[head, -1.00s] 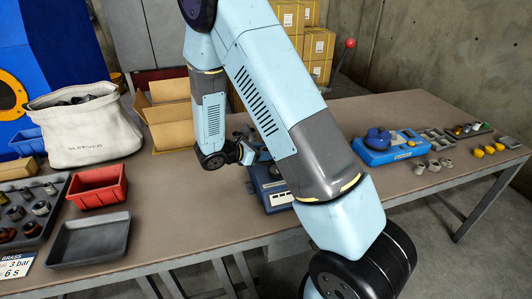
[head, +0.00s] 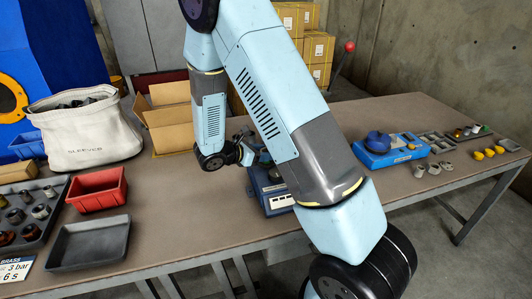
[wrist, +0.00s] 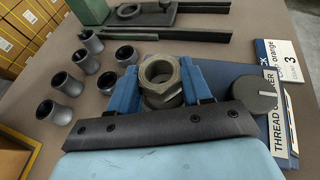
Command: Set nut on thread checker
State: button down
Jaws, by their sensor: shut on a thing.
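The thread checker (wrist: 290,115) is a dark blue unit with a printed label, partly hidden at the right, with a round grey disc (wrist: 255,93) beside the right finger. I cannot tell whether the nut touches the checker. In the head view, the checker (head: 277,201) stands near the table's front edge, partly behind my arm. My gripper (head: 249,147) is just behind it; the nut is hidden there.
Several grey sleeves (wrist: 67,84) stand left of my gripper in the wrist view. A green and grey fixture (wrist: 145,16) lies beyond it. In the head view, a red bin (head: 97,190) and grey tray (head: 88,242) are left, and a blue device (head: 390,156) is right.

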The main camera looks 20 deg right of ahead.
jog(key=shift+f, duration=0.8)
dwell(0.4)
jog(key=shift+r, duration=0.8)
jog(key=shift+f, duration=0.8)
dwell(1.0)
jog(key=c, duration=0.8)
grip_release()
jog(key=shift+v, duration=5.5)
